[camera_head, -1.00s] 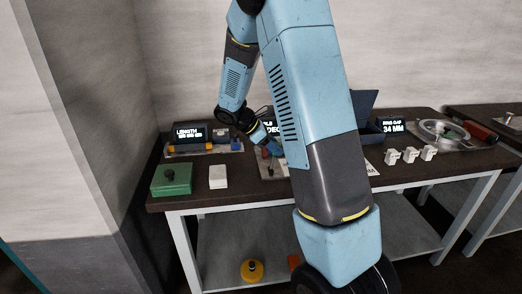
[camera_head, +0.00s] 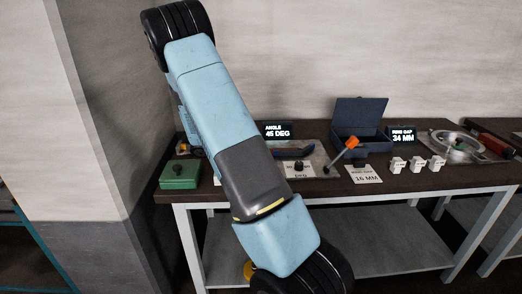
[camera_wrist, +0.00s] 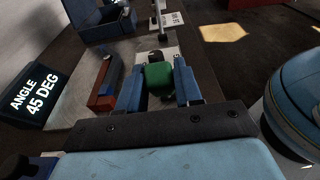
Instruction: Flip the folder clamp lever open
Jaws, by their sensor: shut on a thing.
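The folder station carries the angle display (camera_head: 278,131), which reads 45 DEG; it also shows in the wrist view (camera_wrist: 35,95). Its pale base plate (camera_wrist: 75,105) bears a long blue and red bar (camera_wrist: 107,85). A green grip (camera_wrist: 158,78), seemingly the clamp lever's handle, sits between the two blue fingers of my gripper (camera_wrist: 160,88). The gripper is shut on it. The lever's lower part and pivot are hidden by the grip and fingers. In the head view my own arm hides the gripper and the green grip.
An open blue box (camera_head: 360,125) stands behind, right of the folder. An orange-handled lever (camera_head: 350,142) leans up near the 16 MM card (camera_head: 363,175). A green box (camera_head: 180,175) is at the left, and several white blocks (camera_head: 418,163) at the right.

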